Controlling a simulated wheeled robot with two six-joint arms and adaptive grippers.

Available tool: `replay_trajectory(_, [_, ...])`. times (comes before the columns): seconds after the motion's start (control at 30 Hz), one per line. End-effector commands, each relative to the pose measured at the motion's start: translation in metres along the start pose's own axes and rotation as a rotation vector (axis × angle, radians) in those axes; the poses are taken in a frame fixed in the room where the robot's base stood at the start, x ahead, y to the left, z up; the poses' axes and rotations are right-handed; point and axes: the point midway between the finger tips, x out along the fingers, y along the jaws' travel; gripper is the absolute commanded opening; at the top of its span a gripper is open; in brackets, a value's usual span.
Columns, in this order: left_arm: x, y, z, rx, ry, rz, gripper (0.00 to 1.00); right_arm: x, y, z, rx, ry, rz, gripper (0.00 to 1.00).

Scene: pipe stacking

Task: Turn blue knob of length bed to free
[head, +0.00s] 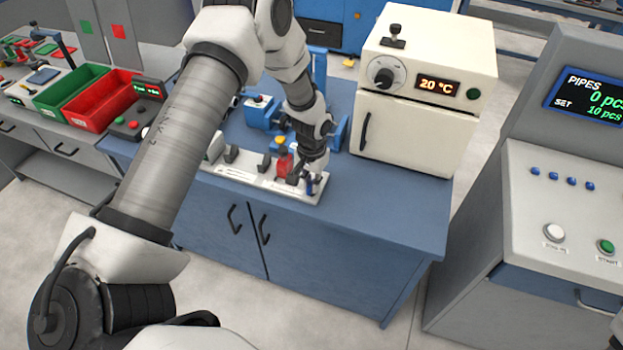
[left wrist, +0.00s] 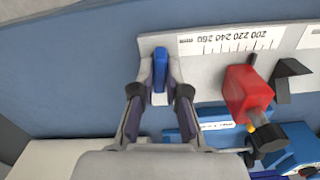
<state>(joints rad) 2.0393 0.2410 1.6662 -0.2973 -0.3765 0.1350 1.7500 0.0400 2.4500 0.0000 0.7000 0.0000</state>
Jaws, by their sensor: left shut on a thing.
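The length bed (head: 262,183) is a pale plate along the front of the blue bench, and its printed scale shows in the left wrist view (left wrist: 218,44). The blue knob (left wrist: 159,68) is upright between the fingertips of my left gripper (left wrist: 160,75), at the end of the bed beside the scale. My left gripper also shows in the head view (head: 311,182), reaching down at the bed's right end. Its fingers are shut on the knob's two sides, partly hiding it. My right gripper is not in view.
A red block (left wrist: 247,93) and a dark stop (left wrist: 291,78) stand on the bed beside my left gripper. A cream oven (head: 425,130) stands on the bench behind to the right. A red bin (head: 100,100) and a green bin (head: 68,88) are at the left.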

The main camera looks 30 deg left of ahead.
Motion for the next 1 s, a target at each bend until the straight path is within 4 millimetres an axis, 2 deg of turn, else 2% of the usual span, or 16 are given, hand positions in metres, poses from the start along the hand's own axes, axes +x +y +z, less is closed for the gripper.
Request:
replay_trajectory(0.4, [0.0008,0.0002,0.001,-0.166,-0.002,0.0,0.0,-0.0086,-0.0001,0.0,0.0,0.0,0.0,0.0])
replay_trajectory(0.87, [0.0012,0.0001,0.0008,-0.18,-0.002,0.0,0.0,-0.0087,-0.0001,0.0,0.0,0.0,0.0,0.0])
replay_trajectory(0.9, [0.0012,0.0001,0.0008,-0.18,-0.002,0.0,0.24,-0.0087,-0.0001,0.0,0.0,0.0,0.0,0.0])
replay_trajectory(0.93, [0.0011,0.0,0.0008,-0.18,-0.002,0.0,0.35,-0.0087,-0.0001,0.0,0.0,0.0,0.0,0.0])
replay_trajectory(1.0, [0.001,0.0,0.0007,-0.179,-0.002,0.0,0.39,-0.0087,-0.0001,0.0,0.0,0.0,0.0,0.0])
